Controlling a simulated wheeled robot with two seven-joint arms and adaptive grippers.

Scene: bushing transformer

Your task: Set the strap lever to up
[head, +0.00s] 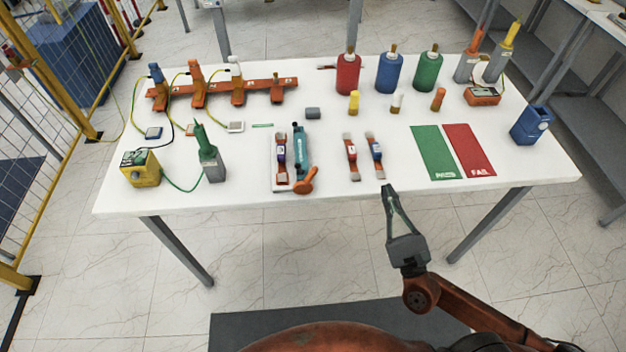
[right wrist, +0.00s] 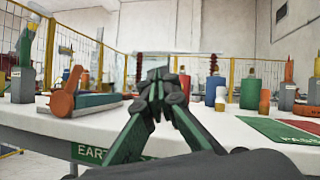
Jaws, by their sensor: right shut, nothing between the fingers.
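An orange lever (head: 305,183) sits at the near end of a teal bar (head: 301,146) in the front middle of the white table. In the head view its narrow end points to the upper right. The lever also shows in the right wrist view (right wrist: 66,94), left of my fingers, tilted with its narrow end up. My right gripper (head: 387,189) is shut and empty at the table's front edge, right of the lever and apart from it. Its closed fingertips also show in the right wrist view (right wrist: 160,78). My left gripper is not in view.
Two small strap pieces (head: 351,157) (head: 375,155) lie between the lever and my right gripper. A green mat (head: 434,152) and a red mat (head: 469,150) lie to the right. A grey-green pointed device (head: 210,160) and a yellow box (head: 140,168) stand at the left.

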